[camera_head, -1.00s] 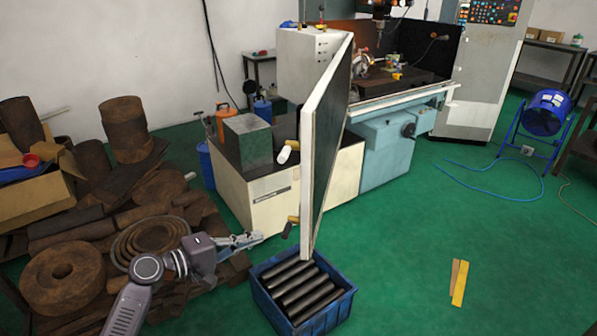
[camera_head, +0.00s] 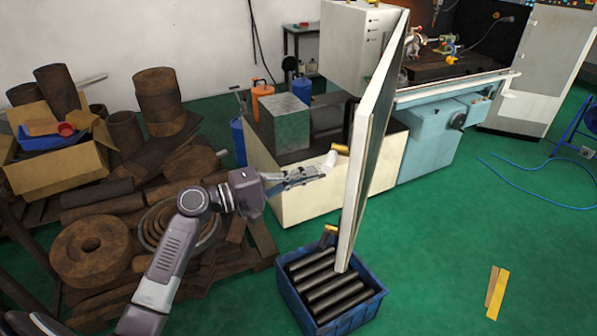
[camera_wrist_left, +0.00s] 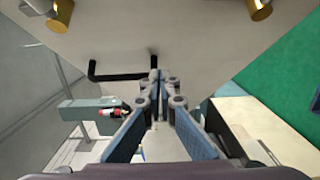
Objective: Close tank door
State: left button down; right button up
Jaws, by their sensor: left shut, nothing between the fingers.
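The tank door (camera_head: 362,165) is a tall pale panel with a dark face on its right side, standing swung out, nearly edge-on to the head camera. Brass-ended fittings (camera_head: 341,149) stick out from its left face; another sits lower down. My left gripper (camera_head: 322,171) is shut and empty, just left of the door. In the left wrist view, its fingertips (camera_wrist_left: 157,80) point at the pale door face (camera_wrist_left: 180,45), close to a black bent bar (camera_wrist_left: 120,76). I cannot tell whether they touch it. My right gripper is not in view.
A blue crate (camera_head: 290,301) of dark bars stands by the door's lower end. A low white cabinet (camera_head: 300,205) with a grey block (camera_head: 285,122) is behind my left arm. Rusty metal stock (camera_head: 90,250) lies left.

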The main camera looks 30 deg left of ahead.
pick_arm(q)
jog(key=w+d+p, duration=0.3)
jog(key=w+d, duration=0.1)
jog(key=d, duration=0.3)
jog(key=shift+w+f, duration=0.15)
jog(key=shift+w, duration=0.15)
